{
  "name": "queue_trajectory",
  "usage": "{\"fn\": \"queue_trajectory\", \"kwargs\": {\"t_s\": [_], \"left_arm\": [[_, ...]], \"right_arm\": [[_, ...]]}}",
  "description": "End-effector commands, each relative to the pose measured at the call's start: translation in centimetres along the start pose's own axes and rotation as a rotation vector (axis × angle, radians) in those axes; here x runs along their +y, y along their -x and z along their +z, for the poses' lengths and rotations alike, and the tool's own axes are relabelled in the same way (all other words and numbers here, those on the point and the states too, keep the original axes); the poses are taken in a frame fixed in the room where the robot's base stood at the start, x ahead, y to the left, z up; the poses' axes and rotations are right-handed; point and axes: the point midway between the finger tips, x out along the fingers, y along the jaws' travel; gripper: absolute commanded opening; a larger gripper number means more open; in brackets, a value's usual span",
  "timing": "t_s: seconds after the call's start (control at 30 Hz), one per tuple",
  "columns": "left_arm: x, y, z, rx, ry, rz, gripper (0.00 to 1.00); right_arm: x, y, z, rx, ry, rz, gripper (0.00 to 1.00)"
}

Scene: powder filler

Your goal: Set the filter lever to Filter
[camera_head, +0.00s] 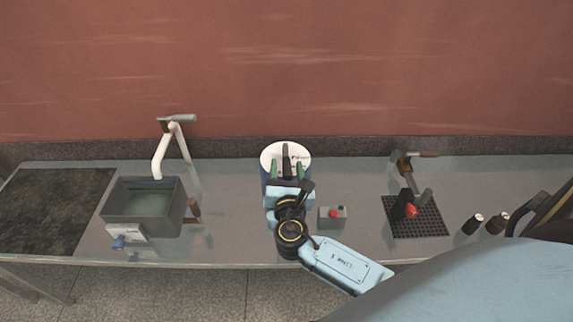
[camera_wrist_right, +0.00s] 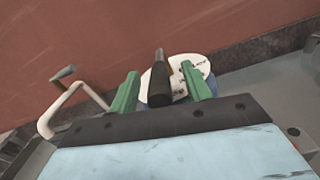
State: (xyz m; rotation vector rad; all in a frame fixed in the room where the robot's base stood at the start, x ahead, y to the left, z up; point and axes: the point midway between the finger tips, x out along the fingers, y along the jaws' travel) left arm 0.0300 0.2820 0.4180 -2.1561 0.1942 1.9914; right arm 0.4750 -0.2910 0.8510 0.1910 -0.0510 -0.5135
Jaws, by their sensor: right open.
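The filter unit (camera_head: 272,155) is a round body with a white top plate and a blue side, at the back middle of the counter. Its dark lever (camera_head: 285,152) stands up from the plate. In the right wrist view the black lever (camera_wrist_right: 160,83) rises between the green fingers, in front of the white plate (camera_wrist_right: 181,68) with small printing that I cannot read. My right gripper (camera_head: 286,168) is open with one finger on each side of the lever; contact cannot be told. My left gripper is not in view.
A grey box with a red button (camera_head: 334,212) stands right of my right wrist. A grey basin (camera_head: 143,206) is at left. A black grid (camera_head: 430,220) with a red-topped tool and two dark jars (camera_head: 472,224) are at right.

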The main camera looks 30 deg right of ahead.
Motion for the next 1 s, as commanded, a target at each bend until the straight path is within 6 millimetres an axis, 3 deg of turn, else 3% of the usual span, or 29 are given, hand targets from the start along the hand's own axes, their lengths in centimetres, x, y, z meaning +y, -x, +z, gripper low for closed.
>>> {"fn": "queue_trajectory", "kwargs": {"t_s": [0.2, 0.5, 0.87, 1.0], "left_arm": [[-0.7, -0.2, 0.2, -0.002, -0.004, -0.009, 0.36], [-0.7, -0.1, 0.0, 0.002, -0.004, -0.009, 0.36], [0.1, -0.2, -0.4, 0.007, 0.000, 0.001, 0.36], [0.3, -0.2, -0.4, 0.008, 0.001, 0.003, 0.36]], "right_arm": [[0.0, -1.7, -0.1, 0.001, 0.000, 0.000, 0.49], [0.0, -1.9, 0.0, 0.001, -0.001, 0.000, 0.47], [0.0, -1.8, 0.0, 0.001, -0.001, 0.000, 0.00], [0.0, -1.8, -0.1, 0.001, -0.001, 0.000, 0.00]]}}
